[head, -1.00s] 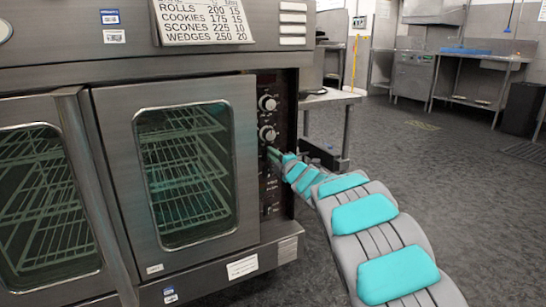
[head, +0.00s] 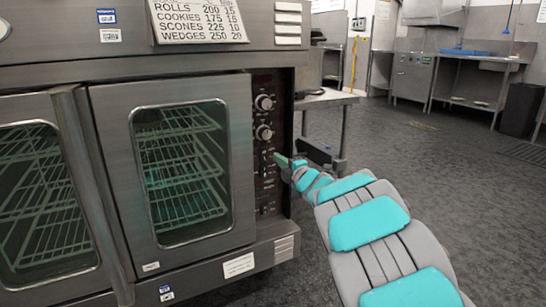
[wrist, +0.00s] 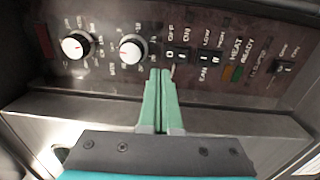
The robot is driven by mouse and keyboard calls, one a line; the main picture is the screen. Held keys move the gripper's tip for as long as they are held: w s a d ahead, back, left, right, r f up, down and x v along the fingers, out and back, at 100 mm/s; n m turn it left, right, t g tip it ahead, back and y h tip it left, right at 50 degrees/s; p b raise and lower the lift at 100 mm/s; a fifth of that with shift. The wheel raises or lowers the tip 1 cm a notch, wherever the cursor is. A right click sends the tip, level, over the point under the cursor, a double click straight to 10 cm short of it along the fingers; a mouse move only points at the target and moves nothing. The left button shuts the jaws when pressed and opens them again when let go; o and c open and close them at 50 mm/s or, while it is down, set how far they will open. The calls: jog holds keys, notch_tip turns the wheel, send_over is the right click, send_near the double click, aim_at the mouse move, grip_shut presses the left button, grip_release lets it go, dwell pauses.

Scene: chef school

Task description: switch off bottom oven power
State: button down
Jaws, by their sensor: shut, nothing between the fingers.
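The bottom oven (head: 245,160) fills the left of the head view, with a dark vertical control panel (head: 266,95) along its right side. In the wrist view the panel (wrist: 112,75) carries two round knobs and several switches. The ON/OFF power switch (wrist: 178,56) is a dark rocker to the right of the second knob (wrist: 132,49). My gripper (wrist: 161,72) is shut and empty, its green fingertips just below and left of the power switch. I cannot tell whether they touch the panel. In the head view my gripper (head: 279,158) is beside the panel's middle.
The oven's glass door (head: 184,170) is closed. A metal table (head: 325,98) stands behind the oven's right side. Open grey floor (head: 430,160) lies to the right, with a sink bench and a dark bin (head: 520,110) farther back.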

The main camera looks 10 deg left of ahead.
jog(key=v, duration=0.6)
jog(key=shift+d+r, duration=0.15)
